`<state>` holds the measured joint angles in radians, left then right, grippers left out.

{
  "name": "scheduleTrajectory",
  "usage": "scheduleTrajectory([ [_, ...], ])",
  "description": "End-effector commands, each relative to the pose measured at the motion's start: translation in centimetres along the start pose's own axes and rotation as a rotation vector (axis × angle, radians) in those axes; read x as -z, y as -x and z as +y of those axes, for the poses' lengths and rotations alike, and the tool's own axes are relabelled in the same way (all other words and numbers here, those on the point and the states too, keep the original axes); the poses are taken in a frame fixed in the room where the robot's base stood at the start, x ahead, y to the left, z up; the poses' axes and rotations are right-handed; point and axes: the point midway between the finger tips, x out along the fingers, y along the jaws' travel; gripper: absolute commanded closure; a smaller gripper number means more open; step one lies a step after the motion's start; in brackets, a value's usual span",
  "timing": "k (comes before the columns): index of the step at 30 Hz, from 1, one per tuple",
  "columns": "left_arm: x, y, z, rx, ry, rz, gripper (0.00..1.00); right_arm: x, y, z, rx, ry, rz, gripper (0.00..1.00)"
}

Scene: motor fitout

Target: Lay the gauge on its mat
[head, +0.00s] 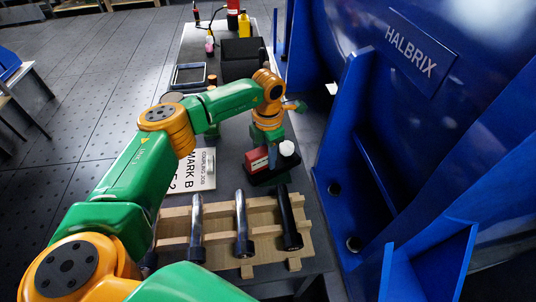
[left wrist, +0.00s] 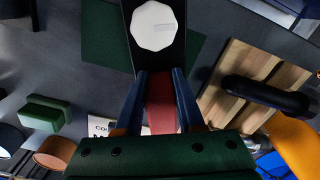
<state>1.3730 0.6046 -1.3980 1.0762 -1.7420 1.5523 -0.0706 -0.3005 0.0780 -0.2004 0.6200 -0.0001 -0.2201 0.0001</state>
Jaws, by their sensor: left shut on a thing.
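What I take as the gauge is a black, round-ended piece (head: 272,175) with a red block and a white faceted knob (head: 287,148) on it. My left gripper (left wrist: 160,100) is shut on the red block, which shows between its fingers in the left wrist view. The black part and white knob (left wrist: 153,26) reach out past the fingertips. A dark green mat (left wrist: 100,42) lies flat behind the gauge in that view, partly covered by it. The gap between gauge and mat is hard to judge. My right gripper is not in view.
A wooden rack (head: 221,238) with several dark-headed bolts stands in front of the gauge. A lettered plate (head: 200,170) lies to the left. A black box (head: 242,58) and bottles stand at the far end. The large blue housing (head: 420,110) walls off the right.

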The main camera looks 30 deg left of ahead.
Motion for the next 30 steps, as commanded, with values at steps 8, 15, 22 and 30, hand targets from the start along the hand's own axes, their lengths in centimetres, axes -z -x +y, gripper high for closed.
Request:
scheduleTrajectory([
  [8,-0.1,-0.1,0.0,-0.001,0.0,-0.004,1.0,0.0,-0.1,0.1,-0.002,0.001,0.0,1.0],
  [15,-0.1,-0.1,0.0,0.0,0.0,-0.002,0.33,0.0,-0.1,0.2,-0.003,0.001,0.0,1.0],
  [22,-0.1,0.4,0.0,-0.001,0.0,-0.003,0.33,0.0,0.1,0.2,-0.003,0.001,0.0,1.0],
  [30,-0.2,7.5,0.0,-0.003,0.0,-0.008,0.33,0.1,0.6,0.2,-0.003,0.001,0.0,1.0],
])
